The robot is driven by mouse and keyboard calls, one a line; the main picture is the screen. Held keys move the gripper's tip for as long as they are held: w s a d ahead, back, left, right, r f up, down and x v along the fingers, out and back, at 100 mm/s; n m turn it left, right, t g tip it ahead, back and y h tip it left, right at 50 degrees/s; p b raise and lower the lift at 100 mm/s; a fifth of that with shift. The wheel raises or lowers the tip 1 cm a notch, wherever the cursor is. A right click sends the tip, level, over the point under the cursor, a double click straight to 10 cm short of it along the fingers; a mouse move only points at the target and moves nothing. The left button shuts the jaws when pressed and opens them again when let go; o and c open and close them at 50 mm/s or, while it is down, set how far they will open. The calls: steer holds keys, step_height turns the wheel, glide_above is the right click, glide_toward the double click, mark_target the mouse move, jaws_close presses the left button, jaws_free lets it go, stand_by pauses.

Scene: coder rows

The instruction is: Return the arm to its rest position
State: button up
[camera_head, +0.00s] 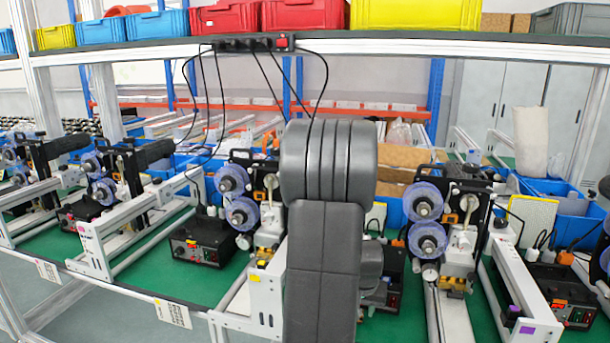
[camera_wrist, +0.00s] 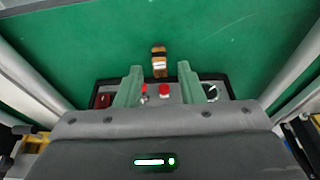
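My arm (camera_head: 325,235) stands upright in the middle of the head view and hides part of the bench behind it. My gripper is hidden in that view. In the wrist view my gripper (camera_wrist: 160,67) shows two green fingers spread apart, with nothing held between them. They point down at the green bench top (camera_wrist: 90,40). A small brown item with a white band (camera_wrist: 159,58) shows near the gap between the fingertips, apart from both.
A dark control box with red buttons (camera_wrist: 165,90) lies beneath the fingers. Pale rails (camera_wrist: 30,75) flank it on both sides. Coder machines with blue reels (camera_head: 424,220) line the bench. A shelf with red bins (camera_head: 305,14) runs above; black cables hang down.

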steer(key=shift+x, duration=0.85)
steer(key=shift+r, duration=0.15)
